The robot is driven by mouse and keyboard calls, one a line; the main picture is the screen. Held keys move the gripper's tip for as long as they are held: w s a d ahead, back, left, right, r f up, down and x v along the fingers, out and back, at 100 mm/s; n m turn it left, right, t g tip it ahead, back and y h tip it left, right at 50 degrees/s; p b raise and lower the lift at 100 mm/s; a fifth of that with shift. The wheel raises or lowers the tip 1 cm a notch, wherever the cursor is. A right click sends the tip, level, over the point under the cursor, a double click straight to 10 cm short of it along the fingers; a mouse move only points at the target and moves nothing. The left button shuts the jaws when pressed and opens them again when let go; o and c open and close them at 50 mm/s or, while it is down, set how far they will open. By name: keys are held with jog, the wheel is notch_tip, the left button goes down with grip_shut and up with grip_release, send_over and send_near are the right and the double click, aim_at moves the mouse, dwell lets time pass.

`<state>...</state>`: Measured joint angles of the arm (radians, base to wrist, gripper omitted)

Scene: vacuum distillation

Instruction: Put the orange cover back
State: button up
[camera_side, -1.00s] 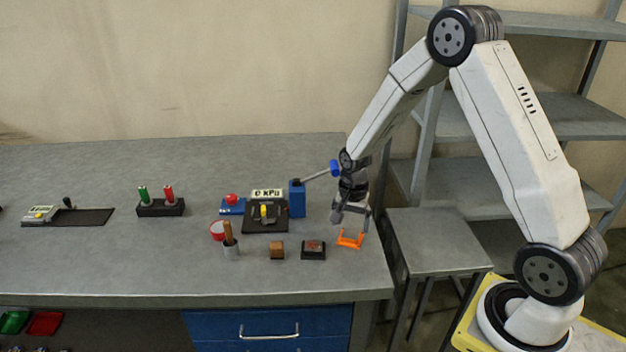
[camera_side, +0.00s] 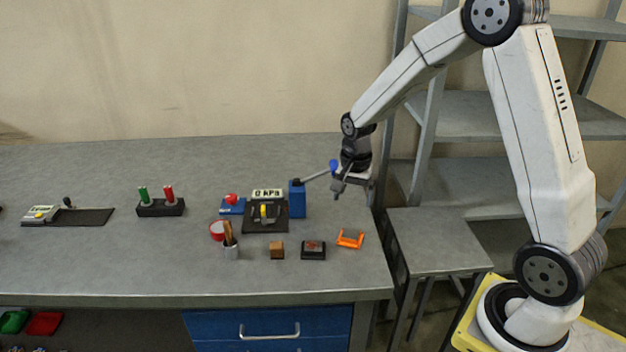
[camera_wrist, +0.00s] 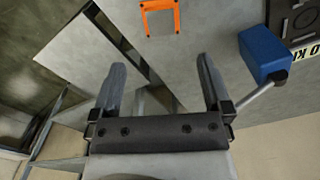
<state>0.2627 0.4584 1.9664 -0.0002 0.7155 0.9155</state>
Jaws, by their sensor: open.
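The orange cover (camera_side: 350,239) lies on the bench top near its right front corner, an open frame shape. It also shows at the top of the wrist view (camera_wrist: 160,17), beyond my fingertips. My gripper (camera_side: 353,187) is above and behind the cover in the side view, clear of it. In the wrist view my gripper (camera_wrist: 160,75) has its two fingers wide apart with nothing between them. A black block with a red mark on top (camera_side: 313,250) sits just left of the cover, apart from it.
A blue box with a lever (camera_side: 297,199) stands left of my gripper, close by. The bench's right edge is close to the cover.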

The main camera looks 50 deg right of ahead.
dwell(0.3)
jog(key=s+a+r+n+t, duration=0.2)
jog(key=s+a+n, duration=0.8)
jog(key=n, duration=0.3)
jog(key=shift+s+a+n+t, duration=0.3)
jog(key=shift+s+a, duration=0.05)
jog(key=shift+s, duration=0.55)
